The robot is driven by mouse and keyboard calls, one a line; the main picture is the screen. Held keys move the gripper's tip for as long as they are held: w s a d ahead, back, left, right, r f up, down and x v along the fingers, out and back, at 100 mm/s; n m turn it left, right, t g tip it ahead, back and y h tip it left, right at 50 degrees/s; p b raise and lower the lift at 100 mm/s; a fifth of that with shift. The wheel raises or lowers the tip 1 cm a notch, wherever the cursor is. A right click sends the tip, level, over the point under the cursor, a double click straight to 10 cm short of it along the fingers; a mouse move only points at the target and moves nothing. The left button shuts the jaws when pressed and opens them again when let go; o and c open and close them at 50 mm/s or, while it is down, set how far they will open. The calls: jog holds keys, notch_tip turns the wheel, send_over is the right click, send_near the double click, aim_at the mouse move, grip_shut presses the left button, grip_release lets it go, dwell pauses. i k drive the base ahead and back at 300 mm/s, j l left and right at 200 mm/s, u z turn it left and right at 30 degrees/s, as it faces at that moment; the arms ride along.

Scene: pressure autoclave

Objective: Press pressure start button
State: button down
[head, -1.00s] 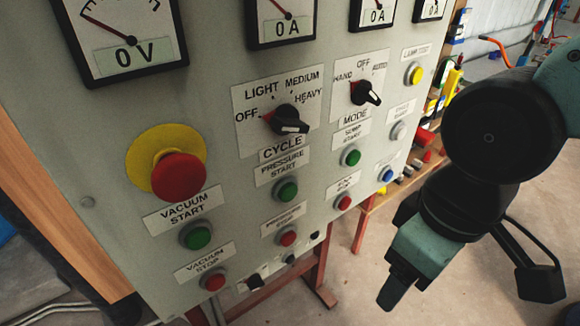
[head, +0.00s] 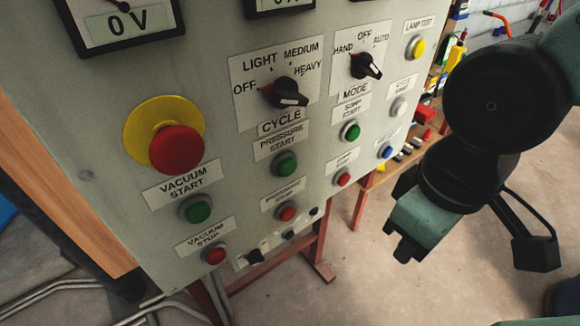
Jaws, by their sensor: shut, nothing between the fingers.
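The pressure start button (head: 285,163) is a green round button below its "PRESSURE START" label, near the middle of the grey control panel (head: 110,140) in the head view. It is fully visible, with nothing touching it. My gripper (head: 398,248) is to the right of the panel and lower than the button, pointing down. Its fingers are together and empty, well apart from the button.
Close by are a red pressure stop button (head: 286,213), a green vacuum start button (head: 196,209), a green sump start button (head: 350,131) and a cycle knob (head: 286,93). A red emergency button (head: 177,149) protrudes at left. Open floor (head: 400,290) lies below my gripper.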

aim_at(288, 168)
jog(key=k+j, duration=0.2)
jog(key=k+j+u, duration=0.15)
jog(key=j, duration=0.25)
jog(key=k+j, duration=0.25)
jog(key=k+j+u, duration=0.15)
jog(key=j, duration=0.3)
jog(key=k+j, duration=0.25)
jog(key=k+j+u, duration=0.15)
jog(key=j, duration=0.3)
jog(key=k+j, duration=0.2)
jog(key=j, duration=0.15)
jog(key=u, duration=0.05)
